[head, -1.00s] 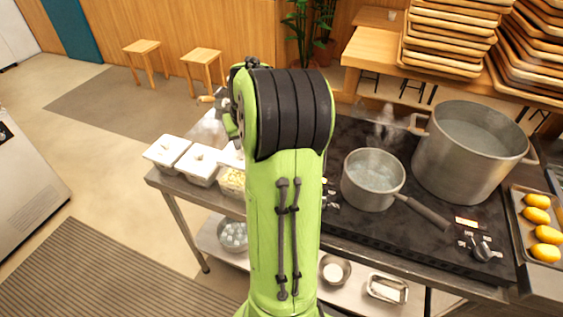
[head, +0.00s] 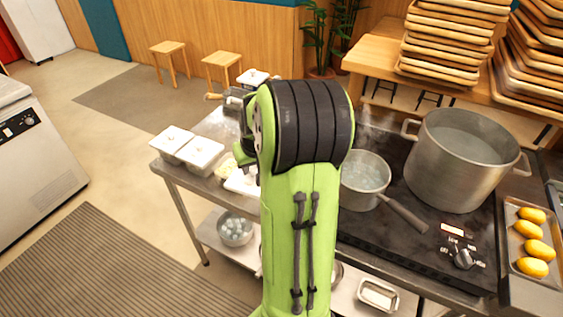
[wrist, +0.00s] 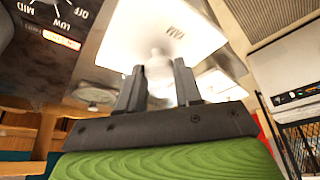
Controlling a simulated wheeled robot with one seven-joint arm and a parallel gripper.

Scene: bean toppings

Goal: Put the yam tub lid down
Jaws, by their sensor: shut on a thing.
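In the wrist view, my gripper (wrist: 158,90) is shut on the knob of a flat white lid (wrist: 190,35) marked YAM. The lid's plate lies beyond the fingertips. In the head view, my green arm hides the gripper. A white lid edge (head: 240,184) shows just left of the arm, at the counter's front edge, beside an open tub (head: 226,168) with pale contents. Whether the lid touches the counter cannot be told.
Two lidded white tubs (head: 199,153) stand at the counter's left end. Right of my arm are a steaming saucepan (head: 363,182), a large pot (head: 465,160) and a tray (head: 516,246) of yellow pieces. Little bare counter shows.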

